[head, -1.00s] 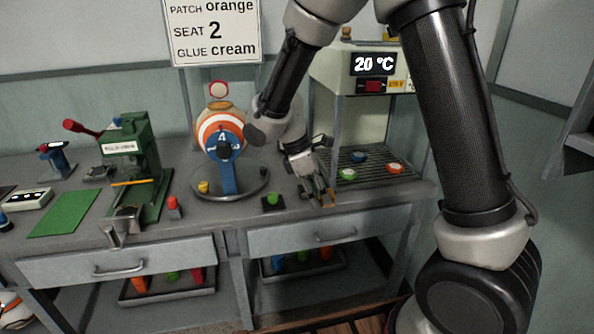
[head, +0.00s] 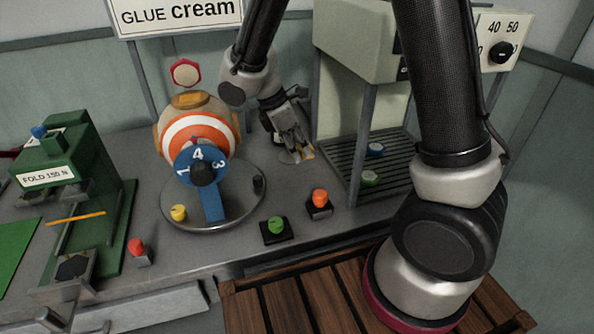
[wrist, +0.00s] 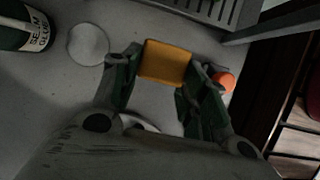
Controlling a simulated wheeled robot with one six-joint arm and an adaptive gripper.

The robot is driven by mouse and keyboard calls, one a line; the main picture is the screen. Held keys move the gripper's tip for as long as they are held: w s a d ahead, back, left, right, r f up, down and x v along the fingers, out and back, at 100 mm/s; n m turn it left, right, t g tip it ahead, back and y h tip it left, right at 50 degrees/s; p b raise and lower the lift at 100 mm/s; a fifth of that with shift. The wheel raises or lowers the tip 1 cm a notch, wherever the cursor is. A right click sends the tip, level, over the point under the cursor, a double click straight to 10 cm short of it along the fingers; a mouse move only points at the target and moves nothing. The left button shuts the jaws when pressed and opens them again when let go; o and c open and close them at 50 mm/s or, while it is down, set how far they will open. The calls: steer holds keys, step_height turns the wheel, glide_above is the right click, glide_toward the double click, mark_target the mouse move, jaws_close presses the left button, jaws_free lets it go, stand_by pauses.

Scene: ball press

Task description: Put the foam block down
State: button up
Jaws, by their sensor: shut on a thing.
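The foam block is an orange-yellow block (wrist: 165,62) between my gripper's fingers (wrist: 160,80) in the wrist view. My gripper (head: 297,147) is shut on it. In the head view a small yellow edge of the block (head: 309,153) shows at the fingertips, low over the back of the grey bench, left of the rack. A pale round disc on the bench (wrist: 88,45) lies beside the block in the wrist view. I cannot tell whether the block touches the bench; its underside is hidden.
A turntable (head: 240,220) with an orange-white ball (head: 198,135) stands left of my gripper. An orange button (head: 320,197) and a green button (head: 277,224) are in front. A slatted rack (head: 350,152) is at right, a green press (head: 75,170) far left. A glue bottle (wrist: 20,28) stands nearby.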

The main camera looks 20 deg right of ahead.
glide_above(302, 183)
steer(key=a, duration=0.1)
steer(key=f, duration=0.5)
steer(key=shift+a+f, duration=0.2)
steer(key=shift+f, duration=2.25)
steer(key=o, duration=0.9)
steer(key=shift+f, duration=0.1)
steer(key=v, duration=1.2)
